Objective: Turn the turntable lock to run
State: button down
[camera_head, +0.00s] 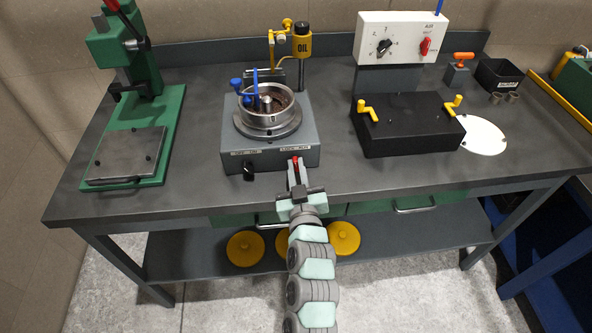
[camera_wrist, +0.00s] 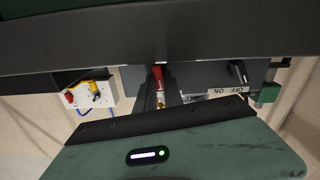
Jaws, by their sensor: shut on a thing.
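The turntable (camera_head: 268,134) is a round metal ring on a grey box, left of the bench's middle. Its front face has a label strip (camera_head: 295,149) on the right, too small to read surely. Below that strip is a small red lever (camera_head: 295,162), which also shows in the wrist view (camera_wrist: 159,76). My gripper (camera_head: 296,172) is at the front of the box, its fingers shut on the red lever. The fingers hide part of the lever, and I cannot tell which setting it points to.
A black knob (camera_head: 249,171) is on the same face to the left, under an on/off label (camera_wrist: 229,91). A green press (camera_head: 135,130) stands at the left and a black box with yellow handles (camera_head: 408,130) at the right. The bench front edge is just below my gripper.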

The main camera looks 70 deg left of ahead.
jog(key=m, duration=0.5)
jog(key=shift+w+r, duration=0.1)
jog(key=shift+w, duration=0.05)
jog(key=shift+m+p, duration=0.6)
jog(key=shift+m, duration=0.7)
jog(key=c, duration=1.5)
grip_release()
jog(key=shift+o, duration=0.2)
jog(key=shift+d, duration=0.2)
jog(key=v, duration=1)
jog(key=shift+d, duration=0.25)
